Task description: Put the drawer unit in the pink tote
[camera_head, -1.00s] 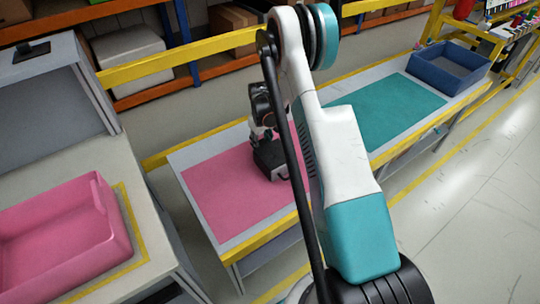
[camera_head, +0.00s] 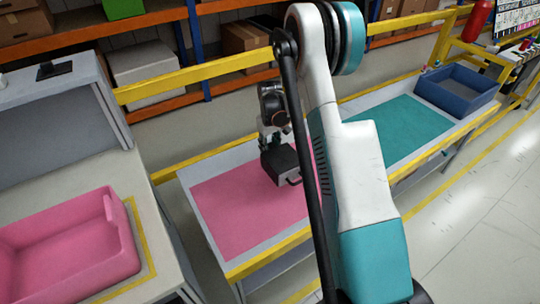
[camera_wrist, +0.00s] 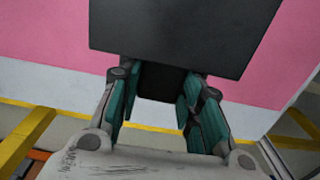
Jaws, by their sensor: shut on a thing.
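The drawer unit (camera_head: 281,164) is a dark box with a handle loop on its front. In the head view it is over the pink mat (camera_head: 235,212) on the table. My gripper (camera_head: 271,137) is above and behind it. In the wrist view the drawer unit (camera_wrist: 180,35) shows as a dark slab, and my gripper (camera_wrist: 157,100) has its teal-padded fingers on either side of a dark part of it. Whether it clears the mat is hard to tell. The pink tote (camera_head: 65,250) stands empty on the workbench at the left.
A yellow rail (camera_head: 200,66) runs behind the table. A teal mat (camera_head: 400,130) and a blue bin (camera_head: 457,88) are on the right half of the table. A gap separates the table from the workbench (camera_head: 75,180) at the left.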

